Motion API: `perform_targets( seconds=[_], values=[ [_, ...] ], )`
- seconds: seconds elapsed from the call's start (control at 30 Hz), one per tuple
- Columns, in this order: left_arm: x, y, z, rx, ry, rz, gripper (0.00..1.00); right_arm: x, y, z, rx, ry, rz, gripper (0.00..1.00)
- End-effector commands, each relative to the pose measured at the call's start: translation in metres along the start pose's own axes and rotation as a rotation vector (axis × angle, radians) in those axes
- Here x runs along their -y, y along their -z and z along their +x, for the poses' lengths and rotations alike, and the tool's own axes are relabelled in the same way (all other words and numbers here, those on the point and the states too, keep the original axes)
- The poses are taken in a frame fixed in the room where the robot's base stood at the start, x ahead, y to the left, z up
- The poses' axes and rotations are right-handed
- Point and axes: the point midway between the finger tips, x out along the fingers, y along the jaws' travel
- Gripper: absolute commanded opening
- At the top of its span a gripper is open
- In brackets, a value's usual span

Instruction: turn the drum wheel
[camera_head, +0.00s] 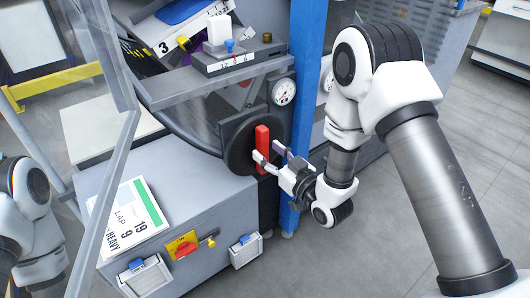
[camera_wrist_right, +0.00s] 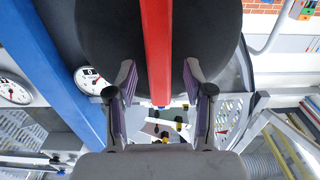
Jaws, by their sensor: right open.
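The drum wheel (camera_head: 236,150) is a black disc on the front of the grey machine, with an upright red bar (camera_head: 262,138) across it. In the right wrist view the black wheel (camera_wrist_right: 205,35) fills the top, and the red bar (camera_wrist_right: 157,50) runs down its middle. My right gripper (camera_head: 268,154) is open at the lower part of the bar. In the wrist view its fingers (camera_wrist_right: 159,80) stand one on each side of the bar, with gaps showing between. My left arm shows at the left edge of the head view; its gripper is out of view.
A blue post (camera_head: 304,90) stands right of the wheel, with a round gauge (camera_head: 283,91) beside it. Below is a grey cabinet (camera_head: 215,220) with a red-and-yellow switch (camera_head: 183,246) and a lap sheet (camera_head: 125,222). A clear panel (camera_head: 118,45) is at left.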

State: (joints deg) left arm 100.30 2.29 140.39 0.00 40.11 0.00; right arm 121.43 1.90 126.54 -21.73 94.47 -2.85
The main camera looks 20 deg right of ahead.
Motion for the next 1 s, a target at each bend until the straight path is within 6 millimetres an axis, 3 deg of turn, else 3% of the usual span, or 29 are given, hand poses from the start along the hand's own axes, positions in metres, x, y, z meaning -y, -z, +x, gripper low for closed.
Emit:
perform_targets(
  seconds=[0.13, 0.37, 0.4, 0.53, 1.0],
  values=[
    [0.000, 0.000, 0.002, 0.000, 0.000, 0.000, 0.40, 0.000, 0.000, 0.017, -0.001, 0.000, -0.001, 0.52],
    [0.000, 0.000, 0.002, 0.000, 0.000, 0.000, 0.40, 0.000, -0.001, 0.019, 0.001, -0.001, 0.001, 0.52],
    [0.000, 0.000, 0.002, 0.000, 0.000, 0.000, 0.40, 0.000, -0.001, 0.019, 0.001, -0.001, 0.001, 0.45],
    [0.000, 0.000, 0.002, 0.001, 0.000, 0.000, 0.40, 0.000, -0.001, 0.019, 0.001, -0.001, 0.001, 0.00],
    [0.000, 0.000, -0.001, 0.000, 0.000, 0.000, 0.40, -0.004, 0.000, 0.028, -0.001, -0.002, 0.046, 0.00]
  ],
)
